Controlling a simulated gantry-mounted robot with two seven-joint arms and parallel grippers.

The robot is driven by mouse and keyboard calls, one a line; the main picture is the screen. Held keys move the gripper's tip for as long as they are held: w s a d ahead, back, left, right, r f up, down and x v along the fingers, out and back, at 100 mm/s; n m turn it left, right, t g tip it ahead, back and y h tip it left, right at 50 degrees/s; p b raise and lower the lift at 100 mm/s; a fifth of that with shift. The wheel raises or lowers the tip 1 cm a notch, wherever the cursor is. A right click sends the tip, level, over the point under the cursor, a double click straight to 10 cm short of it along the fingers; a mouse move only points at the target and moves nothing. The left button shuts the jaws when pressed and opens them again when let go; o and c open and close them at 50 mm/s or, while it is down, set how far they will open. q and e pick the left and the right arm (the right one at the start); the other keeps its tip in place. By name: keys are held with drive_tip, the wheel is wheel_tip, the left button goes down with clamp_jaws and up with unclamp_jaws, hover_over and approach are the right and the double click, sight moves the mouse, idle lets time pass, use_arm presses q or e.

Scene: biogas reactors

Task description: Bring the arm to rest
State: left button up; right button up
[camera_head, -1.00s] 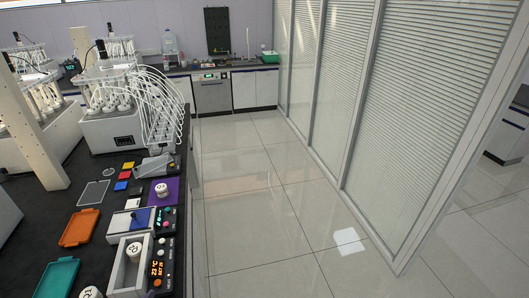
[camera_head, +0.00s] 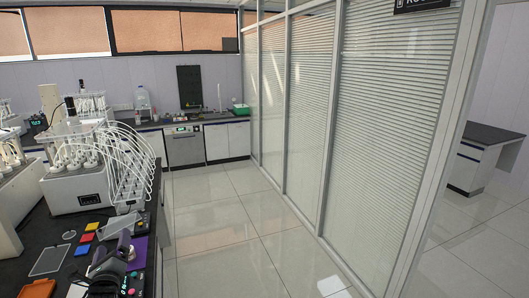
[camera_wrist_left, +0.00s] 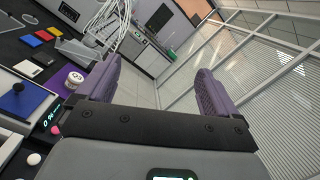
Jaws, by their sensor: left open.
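My left gripper (camera_head: 111,248) shows at the lower left of the head view, over the right edge of the black bench. Its two purple fingers stand apart, and nothing is between them. In the left wrist view the gripper (camera_wrist_left: 155,72) is open, with floor and glass partition beyond the gap. A white round-topped piece on a purple mat (camera_wrist_left: 70,85) is beside the left finger in that view; I cannot tell how far apart they are. My right gripper is not in view.
A reactor unit (camera_head: 75,185) with many white tubes stands on the bench. Red, yellow and blue squares (camera_head: 88,237) and a clear plate (camera_head: 50,260) lie nearer.

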use_arm(q)
drive_tip(key=w+r+n+y, duration=0.1)
drive_tip(key=w+r+n, duration=0.2)
wheel_tip(320, 180, down, 11)
drive_tip(key=s+d+n+g+h, duration=0.1)
drive_tip(key=d+n+g+h, duration=0.15)
drive_tip(key=n+g, duration=0.5)
drive_tip(key=s+d+f+n+g+h, duration=0.2)
drive_tip(key=s+f+n+g, duration=0.55)
drive_tip(key=n, duration=0.55)
drive_tip(key=s+d+f+h, duration=0.1)
drive_tip(key=s+d+f, duration=0.35)
drive_tip(key=s, duration=0.35)
drive_tip(key=s+d+f+h, duration=0.1)
drive_tip(key=s+d+f, duration=0.2)
drive_tip(key=s+d, duration=0.4)
drive_tip(key=s+d+f+h, duration=0.1)
drive_tip(key=s+d+f, duration=0.3)
drive_tip(key=s, duration=0.4)
drive_tip(key=s+d+r+h, duration=0.1)
drive_tip(key=s+d+r, duration=0.15)
drive_tip(key=s, duration=0.55)
drive_tip(key=s+d+r+h, duration=0.1)
drive_tip(key=s+d+r, duration=0.15)
drive_tip(key=s, duration=0.45)
wheel_tip(320, 180, up, 15)
drive_tip(key=p, duration=1.5)
drive_tip(key=shift+w+d+m+t+y+p, duration=0.15)
drive_tip(key=shift+d+m+t+y+p, duration=0.2)
drive_tip(key=shift+d+m+p, duration=0.1)
